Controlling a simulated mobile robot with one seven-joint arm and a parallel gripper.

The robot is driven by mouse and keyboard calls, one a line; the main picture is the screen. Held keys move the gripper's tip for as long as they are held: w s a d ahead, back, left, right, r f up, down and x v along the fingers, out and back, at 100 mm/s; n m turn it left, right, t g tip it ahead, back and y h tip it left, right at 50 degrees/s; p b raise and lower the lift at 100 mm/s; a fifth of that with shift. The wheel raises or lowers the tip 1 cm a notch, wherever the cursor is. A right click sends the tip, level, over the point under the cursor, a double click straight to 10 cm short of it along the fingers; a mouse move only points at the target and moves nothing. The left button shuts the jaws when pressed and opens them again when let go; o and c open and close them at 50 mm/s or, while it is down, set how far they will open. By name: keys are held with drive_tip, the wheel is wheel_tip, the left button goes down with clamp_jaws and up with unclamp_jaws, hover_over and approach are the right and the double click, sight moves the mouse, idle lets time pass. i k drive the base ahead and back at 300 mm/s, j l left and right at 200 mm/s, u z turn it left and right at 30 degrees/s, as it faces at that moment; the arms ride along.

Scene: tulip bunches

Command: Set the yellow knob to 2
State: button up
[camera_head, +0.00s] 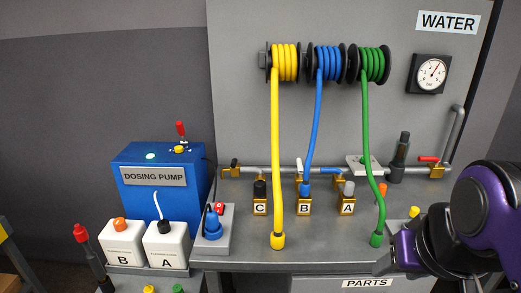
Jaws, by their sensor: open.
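The blue dosing pump (150,204) stands at the left with a lit green light on its top. A small yellow knob (180,149) sits on the pump's top, to the right of that light, just in front of a red-tipped part. Its scale marks and its setting are too small to read. My purple and dark arm comes in at the lower right, far from the pump. I cannot make out gripper fingers there, and nothing of mine touches the knob.
Yellow (277,150), blue (318,120) and green (367,150) hoses hang from reels above the grey bench. White canisters B (122,247) and A (167,250) stand before the pump. Valves line a pipe behind. A pressure gauge (429,74) is at the upper right.

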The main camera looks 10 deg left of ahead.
sight(178, 149)
drive_tip(key=u, duration=1.35)
drive_tip(key=i+j+z, duration=0.1)
drive_tip(key=z, duration=1.4)
drive_tip(key=j, duration=1.95)
drive_tip(key=k+j+u, duration=0.15)
drive_tip(key=j, duration=0.3)
drive_tip(key=k+j+u, duration=0.1)
drive_tip(key=j, duration=0.3)
drive_tip(key=l, duration=0.25)
drive_tip(key=i+z, duration=0.05)
